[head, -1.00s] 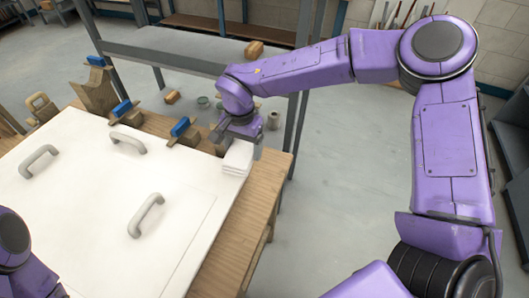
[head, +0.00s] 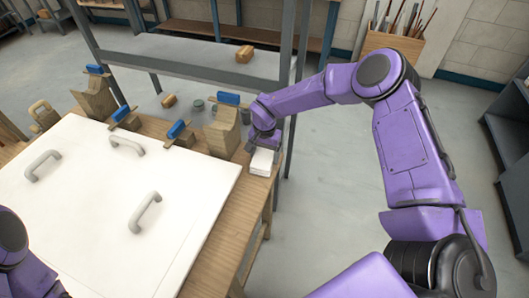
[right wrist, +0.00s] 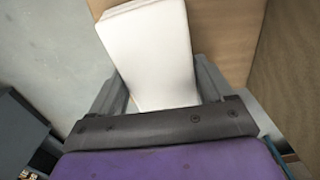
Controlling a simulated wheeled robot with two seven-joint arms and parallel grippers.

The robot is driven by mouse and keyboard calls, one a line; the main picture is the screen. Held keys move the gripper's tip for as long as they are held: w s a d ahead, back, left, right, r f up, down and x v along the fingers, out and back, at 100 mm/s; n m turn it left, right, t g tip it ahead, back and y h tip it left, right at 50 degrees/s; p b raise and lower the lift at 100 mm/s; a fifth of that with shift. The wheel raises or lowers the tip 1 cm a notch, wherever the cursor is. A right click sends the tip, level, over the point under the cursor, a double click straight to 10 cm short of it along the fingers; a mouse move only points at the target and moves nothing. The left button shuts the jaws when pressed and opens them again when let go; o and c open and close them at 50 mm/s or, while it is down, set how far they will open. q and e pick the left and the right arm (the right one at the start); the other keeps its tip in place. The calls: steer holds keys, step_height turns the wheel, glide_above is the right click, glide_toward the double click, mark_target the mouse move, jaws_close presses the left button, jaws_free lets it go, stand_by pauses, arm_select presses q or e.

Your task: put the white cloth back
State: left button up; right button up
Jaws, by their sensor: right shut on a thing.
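The white cloth (head: 262,162) is a folded, flat stack at the right end of the wooden bench (head: 229,240). My right gripper (head: 264,146) is shut on it, with one finger on each side, as the right wrist view shows of the cloth (right wrist: 150,50) and the gripper (right wrist: 160,92). The cloth is by the bench's right edge, beside a wooden bracket (head: 222,135). I cannot tell whether it rests on the wood or hangs just above it. My left gripper is out of view; only part of my left arm shows at the lower left.
A large white panel (head: 95,215) with several grey handles covers most of the bench. Wooden brackets with blue-topped clamps (head: 178,130) stand along its far side. A grey metal frame (head: 190,68) rises behind. Open floor (head: 345,200) lies to the right.

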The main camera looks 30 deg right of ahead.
mark_target(265, 153)
steer(key=shift+s+r, duration=0.1)
steer(key=shift+s, duration=0.05)
steer(key=o, duration=1.2)
step_height(265, 153, up, 12)
steer(key=b, duration=0.1)
